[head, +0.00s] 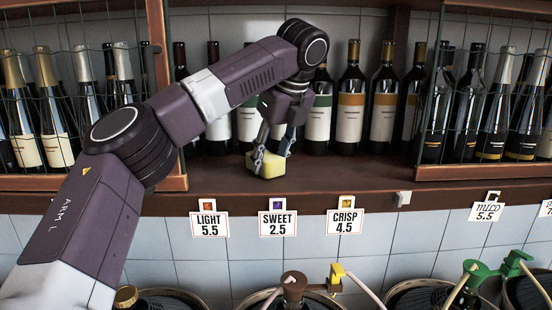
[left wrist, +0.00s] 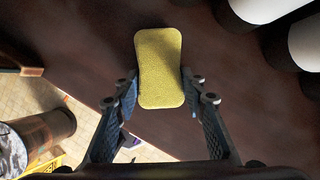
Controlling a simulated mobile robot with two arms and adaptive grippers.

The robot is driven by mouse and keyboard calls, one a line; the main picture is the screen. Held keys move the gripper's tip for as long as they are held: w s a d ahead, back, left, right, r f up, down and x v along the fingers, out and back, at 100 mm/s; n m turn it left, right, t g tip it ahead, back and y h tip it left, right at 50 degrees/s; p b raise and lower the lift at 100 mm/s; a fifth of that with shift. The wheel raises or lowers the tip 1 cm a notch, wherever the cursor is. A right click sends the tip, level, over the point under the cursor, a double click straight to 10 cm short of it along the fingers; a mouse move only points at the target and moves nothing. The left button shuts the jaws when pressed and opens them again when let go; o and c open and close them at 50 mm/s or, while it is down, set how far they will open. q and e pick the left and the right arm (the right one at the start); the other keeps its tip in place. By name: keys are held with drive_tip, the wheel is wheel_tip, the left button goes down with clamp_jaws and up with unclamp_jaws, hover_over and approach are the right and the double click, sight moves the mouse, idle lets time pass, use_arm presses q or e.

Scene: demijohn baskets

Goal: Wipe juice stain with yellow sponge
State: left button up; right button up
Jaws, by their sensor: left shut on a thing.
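The yellow sponge (head: 266,164) is at the wooden shelf (head: 345,173), in front of the row of wine bottles. My left gripper (head: 270,150) reaches down from above and is shut on the sponge. In the left wrist view the sponge (left wrist: 159,68) sits between the two fingertips (left wrist: 160,88) over the dark brown shelf surface. I cannot tell whether the sponge touches the shelf. No juice stain can be made out in either view. My right gripper is not in view.
Wine bottles (head: 352,105) stand close behind the sponge. Wire-fronted cabinets of bottles flank the shelf at left and right (head: 490,110). Price tags (head: 277,223) hang below the shelf's front edge. Demijohns in baskets (head: 420,292) stand below. The shelf right of the sponge is fairly clear.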

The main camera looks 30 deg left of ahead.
use_arm(q)
drive_tip(key=shift+s+a, duration=0.35)
drive_tip(key=shift+a, duration=0.2)
drive_tip(key=shift+s+a, duration=0.3)
drive_tip(key=shift+a, duration=0.2)
drive_tip(key=shift+a+f, duration=0.1)
drive_tip(key=shift+a, duration=0.15)
drive_tip(key=shift+w+d, duration=0.95)
drive_tip(key=shift+d, duration=0.55)
drive_tip(key=shift+w+d, duration=0.9)
drive_tip(key=shift+d, duration=0.55)
drive_tip(key=shift+w+d, duration=0.95)
drive_tip(key=shift+d, duration=0.55)
drive_tip(key=shift+s+a, duration=0.9)
drive_tip(key=shift+a, duration=0.6)
drive_tip(key=shift+s+a, duration=0.95)
drive_tip(key=shift+a, duration=0.55)
drive_tip(key=shift+s+a, duration=0.9)
drive_tip(key=shift+a, duration=0.6)
drive_tip(key=shift+d, duration=0.1)
drive_tip(key=shift+w+r, duration=0.1)
drive_tip(key=shift+r, duration=0.15)
drive_tip(key=shift+w+r, duration=0.1)
drive_tip(key=shift+r, duration=0.75)
drive_tip(key=shift+d+r, duration=0.1)
drive_tip(key=shift+r, duration=1.85)
